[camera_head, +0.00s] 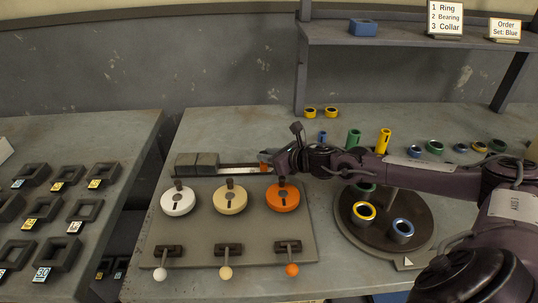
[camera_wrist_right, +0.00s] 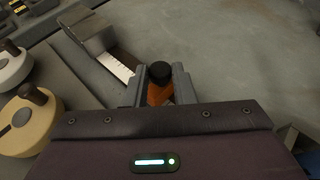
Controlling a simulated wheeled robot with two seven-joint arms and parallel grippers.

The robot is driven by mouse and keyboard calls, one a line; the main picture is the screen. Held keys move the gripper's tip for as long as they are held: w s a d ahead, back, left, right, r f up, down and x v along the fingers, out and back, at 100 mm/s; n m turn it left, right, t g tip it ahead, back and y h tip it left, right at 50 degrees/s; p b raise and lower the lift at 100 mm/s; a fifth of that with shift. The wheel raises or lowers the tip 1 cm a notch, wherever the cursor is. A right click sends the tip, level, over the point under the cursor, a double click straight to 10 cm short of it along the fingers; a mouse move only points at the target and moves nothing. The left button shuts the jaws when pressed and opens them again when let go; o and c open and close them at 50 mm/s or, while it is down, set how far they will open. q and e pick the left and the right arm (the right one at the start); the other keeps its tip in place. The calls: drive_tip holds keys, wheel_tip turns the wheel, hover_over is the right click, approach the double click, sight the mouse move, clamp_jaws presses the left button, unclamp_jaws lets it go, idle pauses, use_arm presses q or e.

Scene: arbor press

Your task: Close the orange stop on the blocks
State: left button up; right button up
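The orange stop (camera_head: 264,167) is at the right part of a slotted rail (camera_head: 238,168) behind the knobs. In the right wrist view the stop (camera_wrist_right: 157,95) is orange with a black knob on top. Grey blocks (camera_head: 196,163) stand in a row at the left end of the rail; one block end (camera_wrist_right: 88,32) shows in the right wrist view. A bare stretch of rail with a pale scale separates the stop from the blocks. My right gripper (camera_wrist_right: 159,84) has its fingers on both sides of the stop, seemingly pressed against it. My left gripper is not in view.
White (camera_head: 178,201), cream (camera_head: 230,200) and orange (camera_head: 282,198) round knobs sit just in front of the rail, with small levers before them. A dark turntable (camera_head: 372,238) with coloured rings lies below my right arm. The shelf (camera_head: 400,36) stands behind.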

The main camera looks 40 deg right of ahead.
clamp_jaws()
drive_tip(key=shift+w+a+b, duration=0.2)
drive_tip(key=shift+a+b, duration=0.1)
drive_tip(key=shift+a, duration=0.05)
drive_tip(key=w+a+b, duration=0.1)
drive_tip(key=a, duration=0.1)
drive_tip(key=w+a+b, duration=0.1)
drive_tip(key=a, duration=0.1)
drive_tip(key=w+a+b, duration=0.1)
drive_tip(key=w+a, duration=0.1)
drive_tip(key=shift+w+a, duration=0.1)
drive_tip(key=shift+a, duration=0.3)
drive_tip(key=o, duration=0.8)
unclamp_jaws()
drive_tip(key=shift+o, duration=0.2)
drive_tip(key=shift+d, duration=0.1)
